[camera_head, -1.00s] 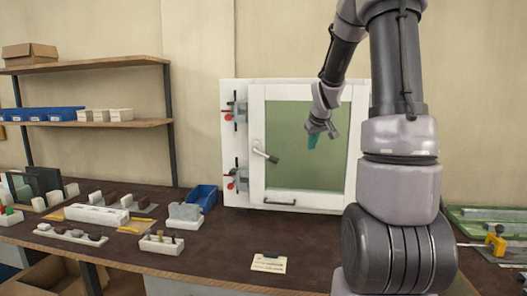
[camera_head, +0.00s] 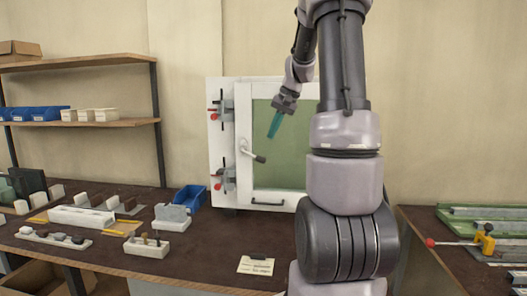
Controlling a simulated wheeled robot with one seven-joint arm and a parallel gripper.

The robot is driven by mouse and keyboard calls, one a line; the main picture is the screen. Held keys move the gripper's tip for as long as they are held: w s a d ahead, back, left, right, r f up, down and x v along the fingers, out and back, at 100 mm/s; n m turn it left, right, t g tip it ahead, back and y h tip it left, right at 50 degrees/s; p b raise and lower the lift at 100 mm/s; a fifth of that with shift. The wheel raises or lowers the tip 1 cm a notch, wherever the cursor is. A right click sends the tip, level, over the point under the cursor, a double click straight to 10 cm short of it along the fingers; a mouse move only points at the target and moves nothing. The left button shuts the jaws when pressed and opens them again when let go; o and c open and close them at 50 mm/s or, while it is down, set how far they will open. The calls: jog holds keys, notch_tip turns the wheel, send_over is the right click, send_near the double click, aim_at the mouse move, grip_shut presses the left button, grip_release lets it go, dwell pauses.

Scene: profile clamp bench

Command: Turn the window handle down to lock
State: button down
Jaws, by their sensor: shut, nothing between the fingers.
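The window is a white frame (camera_head: 243,100) with a green pane (camera_head: 285,165), standing upright on the bench. Its handle (camera_head: 252,152) is on the left side of the sash; the lever slants down to the right and ends in a dark grip. My gripper (camera_head: 274,126), with teal fingers, is in front of the pane, above and to the right of the handle and apart from it. The fingers are shut, empty and point down. My arm hides the right part of the window.
Two clamps with red knobs (camera_head: 220,110) sit on the frame's left edge. A blue bin (camera_head: 190,197), a grey block in a white holder (camera_head: 172,217) and a paper card (camera_head: 256,265) lie on the bench (camera_head: 210,250). A yellow clamp (camera_head: 484,238) is at the right.

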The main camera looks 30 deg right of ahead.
aim_at(265, 160)
jog(key=x, duration=0.8)
